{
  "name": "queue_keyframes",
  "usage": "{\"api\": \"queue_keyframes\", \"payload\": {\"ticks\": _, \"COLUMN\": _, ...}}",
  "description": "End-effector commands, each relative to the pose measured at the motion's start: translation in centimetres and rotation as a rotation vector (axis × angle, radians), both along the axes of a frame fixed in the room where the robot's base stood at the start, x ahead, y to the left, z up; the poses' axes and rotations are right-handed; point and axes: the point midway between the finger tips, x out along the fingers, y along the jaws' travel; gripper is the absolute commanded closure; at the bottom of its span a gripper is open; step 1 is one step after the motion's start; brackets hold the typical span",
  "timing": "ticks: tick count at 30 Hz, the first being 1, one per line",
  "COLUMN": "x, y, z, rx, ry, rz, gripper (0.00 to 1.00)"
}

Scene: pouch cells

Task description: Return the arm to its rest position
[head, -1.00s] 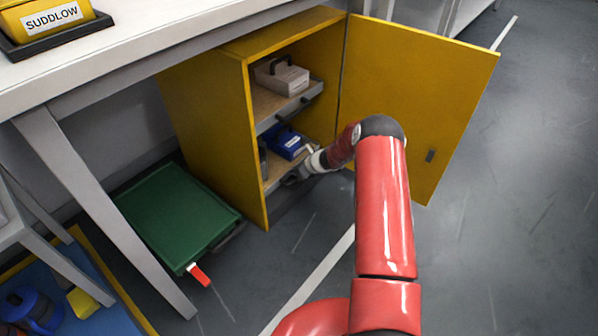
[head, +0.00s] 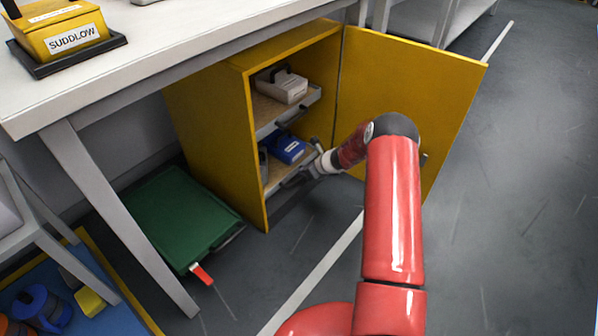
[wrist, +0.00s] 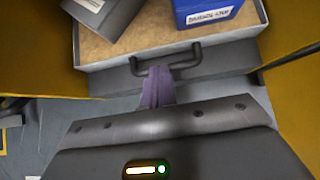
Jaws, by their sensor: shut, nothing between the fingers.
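My red arm reaches toward the open yellow cabinet (head: 216,140). My gripper (head: 300,176) is at the front of the lower shelf tray, and its tips are small and hard to make out in the head view. In the wrist view my gripper (wrist: 157,88) is shut with nothing held, its fingers just in front of the tray's dark handle (wrist: 166,64). I cannot tell whether they touch the handle. A blue box (head: 288,148) with a white label sits on the lower tray; it also shows in the wrist view (wrist: 207,10).
The cabinet door (head: 405,100) stands open on the right, close to my arm. A grey box (head: 282,86) sits on the upper tray. The white bench (head: 150,50) overhangs the cabinet. Floor at right is clear.

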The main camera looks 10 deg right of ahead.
Motion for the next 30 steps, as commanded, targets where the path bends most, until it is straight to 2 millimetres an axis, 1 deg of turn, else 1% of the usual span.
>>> {"api": "queue_keyframes", "payload": {"ticks": 1, "x": -0.2, "y": -0.4, "z": 1.1, "rx": 0.000, "ry": 0.000, "rz": 0.000, "gripper": 1.00}}
{"api": "queue_keyframes", "payload": {"ticks": 3, "x": -0.4, "y": -0.7, "z": 1.7, "rx": 0.000, "ry": 0.000, "rz": 0.001, "gripper": 1.00}}
{"api": "queue_keyframes", "payload": {"ticks": 10, "x": -0.7, "y": -0.9, "z": 2.2, "rx": -0.005, "ry": -0.001, "rz": 0.011, "gripper": 1.00}}
{"api": "queue_keyframes", "payload": {"ticks": 11, "x": -0.7, "y": -0.8, "z": 2.6, "rx": -0.010, "ry": -0.006, "rz": 0.021, "gripper": 1.00}}
{"api": "queue_keyframes", "payload": {"ticks": 13, "x": -0.7, "y": -0.4, "z": 4.4, "rx": -0.038, "ry": -0.027, "rz": 0.064, "gripper": 1.00}}
{"api": "queue_keyframes", "payload": {"ticks": 14, "x": -0.7, "y": 0.0, "z": 5.6, "rx": -0.058, "ry": -0.042, "rz": 0.094, "gripper": 1.00}}
{"api": "queue_keyframes", "payload": {"ticks": 17, "x": -1.4, "y": 1.6, "z": 11.0, "rx": -0.151, "ry": -0.106, "rz": 0.240, "gripper": 1.00}}
{"api": "queue_keyframes", "payload": {"ticks": 18, "x": -2.0, "y": 2.4, "z": 13.5, "rx": -0.198, "ry": -0.136, "rz": 0.311, "gripper": 1.00}}
{"api": "queue_keyframes", "payload": {"ticks": 20, "x": -3.2, "y": 3.5, "z": 17.2, "rx": -0.274, "ry": -0.179, "rz": 0.425, "gripper": 1.00}}
{"api": "queue_keyframes", "payload": {"ticks": 21, "x": -4.2, "y": 4.3, "z": 19.5, "rx": -0.325, "ry": -0.208, "rz": 0.501, "gripper": 1.00}}
{"api": "queue_keyframes", "payload": {"ticks": 23, "x": -5.8, "y": 5.4, "z": 22.9, "rx": -0.400, "ry": -0.250, "rz": 0.612, "gripper": 1.00}}
{"api": "queue_keyframes", "payload": {"ticks": 24, "x": -7.0, "y": 6.1, "z": 25.0, "rx": -0.451, "ry": -0.275, "rz": 0.685, "gripper": 1.00}}
{"api": "queue_keyframes", "payload": {"ticks": 26, "x": -9.0, "y": 7.0, "z": 28.1, "rx": -0.527, "ry": -0.313, "rz": 0.791, "gripper": 1.00}}
{"api": "queue_keyframes", "payload": {"ticks": 27, "x": -10.4, "y": 7.5, "z": 30.0, "rx": -0.576, "ry": -0.336, "rz": 0.861, "gripper": 1.00}}
{"api": "queue_keyframes", "payload": {"ticks": 29, "x": -12.7, "y": 8.3, "z": 32.7, "rx": -0.652, "ry": -0.369, "rz": 0.964, "gripper": 1.00}}
{"api": "queue_keyframes", "payload": {"ticks": 30, "x": -14.3, "y": 8.7, "z": 34.4, "rx": -0.701, "ry": -0.389, "rz": 1.031, "gripper": 1.00}}
